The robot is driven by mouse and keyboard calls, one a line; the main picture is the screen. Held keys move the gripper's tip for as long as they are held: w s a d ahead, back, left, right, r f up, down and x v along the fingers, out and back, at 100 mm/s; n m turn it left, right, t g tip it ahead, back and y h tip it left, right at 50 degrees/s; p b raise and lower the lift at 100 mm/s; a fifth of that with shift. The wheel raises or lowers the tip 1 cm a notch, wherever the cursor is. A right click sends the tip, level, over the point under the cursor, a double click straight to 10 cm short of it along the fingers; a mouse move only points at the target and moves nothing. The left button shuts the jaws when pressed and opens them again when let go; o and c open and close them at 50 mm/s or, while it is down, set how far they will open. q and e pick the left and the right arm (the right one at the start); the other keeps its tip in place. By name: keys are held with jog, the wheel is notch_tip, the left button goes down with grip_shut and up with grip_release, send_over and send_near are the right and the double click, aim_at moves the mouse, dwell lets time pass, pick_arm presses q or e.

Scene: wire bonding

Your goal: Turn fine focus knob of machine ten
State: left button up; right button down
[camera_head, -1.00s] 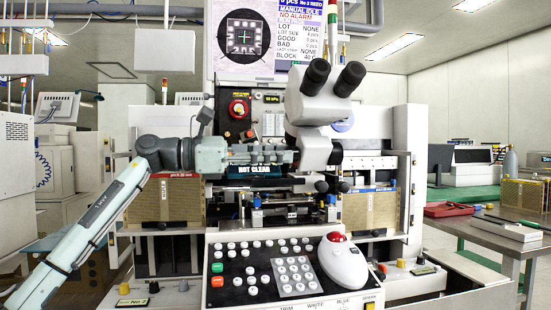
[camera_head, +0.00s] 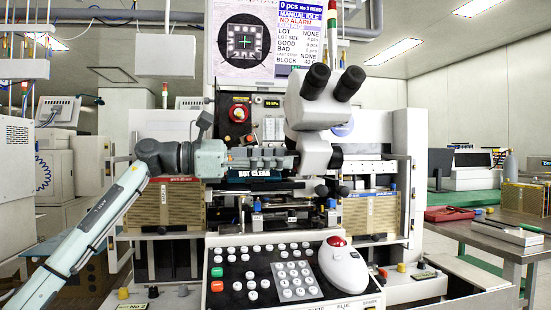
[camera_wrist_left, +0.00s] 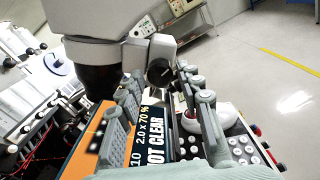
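The machine has a white microscope (camera_head: 318,120) with two black eyepieces, above its work area. Dark knobs (camera_head: 336,157) show low on the microscope's right side; I cannot tell which is the fine focus knob. My left gripper (camera_head: 294,161) reaches in from the left, level, its fingertips close to the microscope's lower body. In the left wrist view, its grey fingers (camera_wrist_left: 160,82) are spread apart. A small dark round knob (camera_wrist_left: 159,71) shows between and just beyond the fingertips; contact cannot be told. My right gripper is not in view.
A control panel (camera_head: 235,268) with several buttons and a white trackball unit (camera_head: 343,265) lies below. A monitor (camera_head: 268,45) hangs above, behind the eyepieces. A metal table (camera_head: 500,240) with a red case (camera_head: 449,213) stands at the right.

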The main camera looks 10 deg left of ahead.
pick_arm(q)
jog(key=v, duration=1.2)
jog(key=shift+o, duration=0.3)
